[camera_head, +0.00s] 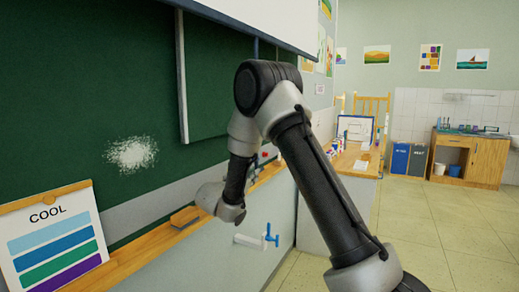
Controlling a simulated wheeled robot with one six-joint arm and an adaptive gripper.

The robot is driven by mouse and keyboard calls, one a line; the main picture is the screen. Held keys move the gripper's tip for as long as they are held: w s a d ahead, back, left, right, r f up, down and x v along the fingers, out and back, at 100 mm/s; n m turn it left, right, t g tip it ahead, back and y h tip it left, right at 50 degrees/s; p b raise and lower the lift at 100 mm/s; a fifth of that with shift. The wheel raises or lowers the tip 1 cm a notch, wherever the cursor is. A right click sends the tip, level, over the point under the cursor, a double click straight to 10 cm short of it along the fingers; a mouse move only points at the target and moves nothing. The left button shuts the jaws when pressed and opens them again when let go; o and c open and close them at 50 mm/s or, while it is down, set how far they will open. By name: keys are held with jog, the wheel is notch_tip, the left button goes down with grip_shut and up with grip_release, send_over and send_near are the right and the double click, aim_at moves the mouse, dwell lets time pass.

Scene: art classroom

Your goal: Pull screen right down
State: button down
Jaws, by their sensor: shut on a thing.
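The white screen (265,14) hangs at the top of the picture, in front of the green chalkboard (90,80). Its dark lower edge slopes down to the right and ends above my arm's elbow. Only its lower part shows; the top is cut off by the frame. No pull handle can be made out on it. My arm rises from the lower right to the elbow, then bends down and away to the wrist, near the chalk ledge. My gripper's fingers do not show, so what they hold is hidden.
A wooden ledge (152,250) runs below the board, with a sponge-like block (185,217) on it. A "COOL" colour chart (55,240) stands at lower left. A blue tap (270,236) juts from the wall. A wooden desk (347,161) stands behind; floor at right is clear.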

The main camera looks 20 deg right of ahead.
notch_tip(320, 180, down, 39)
jog(key=shift+s, duration=0.1)
jog(key=c, duration=1.6)
grip_release()
jog(key=shift+o, duration=0.5)
jog(key=shift+s+a, duration=0.2)
jog(key=shift+o, duration=0.2)
jog(key=v, duration=1.1)
jog(key=shift+a+r, duration=0.2)
jog(key=shift+r, duration=0.05)
jog(key=shift+s+a, duration=0.1)
jog(key=shift+s, duration=0.05)
